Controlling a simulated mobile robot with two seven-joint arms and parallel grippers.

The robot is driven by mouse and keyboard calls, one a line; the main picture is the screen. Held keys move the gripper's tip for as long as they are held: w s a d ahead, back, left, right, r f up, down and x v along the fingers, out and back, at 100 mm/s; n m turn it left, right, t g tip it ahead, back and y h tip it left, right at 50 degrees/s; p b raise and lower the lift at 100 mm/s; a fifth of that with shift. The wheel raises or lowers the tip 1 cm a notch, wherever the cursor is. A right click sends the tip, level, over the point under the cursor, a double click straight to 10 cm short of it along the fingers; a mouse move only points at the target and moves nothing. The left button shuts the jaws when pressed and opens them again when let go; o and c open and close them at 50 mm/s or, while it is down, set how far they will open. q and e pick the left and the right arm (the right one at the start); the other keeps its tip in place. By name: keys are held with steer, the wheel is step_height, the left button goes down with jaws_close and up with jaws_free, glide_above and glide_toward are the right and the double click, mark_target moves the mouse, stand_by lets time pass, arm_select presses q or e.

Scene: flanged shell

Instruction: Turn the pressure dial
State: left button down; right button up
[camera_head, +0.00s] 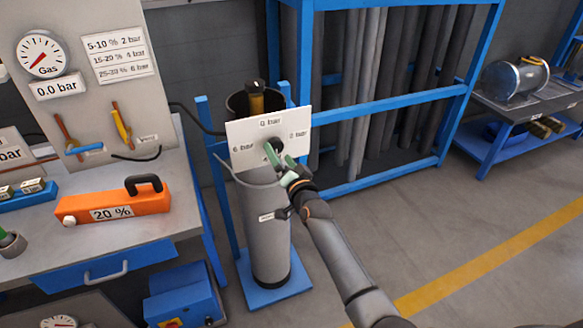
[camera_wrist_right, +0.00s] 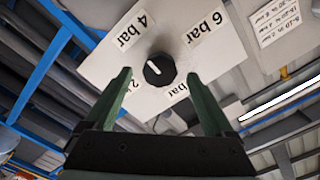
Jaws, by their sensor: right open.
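The pressure dial (camera_head: 277,145) is a round black knob on a white panel (camera_head: 247,132) above a grey cylinder (camera_head: 268,225). In the right wrist view the dial (camera_wrist_right: 158,69) has a short white mark toward the upper left, and 4 bar and 6 bar labels are readable. Two other labels are partly hidden by the fingers. My right gripper (camera_head: 277,157) has its green fingers spread in front of the dial; in the wrist view the open jaws (camera_wrist_right: 159,76) are on either side of it. Contact cannot be told. My left gripper is not in view.
A gas gauge (camera_head: 41,54) with a 0.0 bar sign (camera_head: 57,88) is on the left board. An orange 20 % device (camera_head: 116,203) stands on the workbench (camera_head: 30,285). A blue rack (camera_head: 385,104) is behind the cylinder. The floor at right is clear.

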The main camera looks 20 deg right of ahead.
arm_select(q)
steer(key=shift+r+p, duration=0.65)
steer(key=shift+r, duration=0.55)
arm_select(e)
steer(key=s, duration=0.9)
steer(key=shift+s+d, duration=0.2)
steer(key=shift+s, duration=0.15)
steer(key=s+a+f+n+g, duration=0.1)
steer(key=s+f+n+g, duration=0.2)
steer(key=s+f, duration=0.3)
steer(key=s+a+f+n+g+y, duration=0.1)
steer(key=s+f+n, duration=0.3)
steer(key=s, duration=0.9)
steer(key=s+a+f+n+g, duration=0.2)
steer(key=s+f+n+g, duration=0.1)
steer(key=s+f, duration=0.7)
steer(key=shift+s+a+n+g+y, duration=0.15)
steer(key=shift+s+n+g+y, duration=0.2)
steer(key=shift+g, duration=0.45)
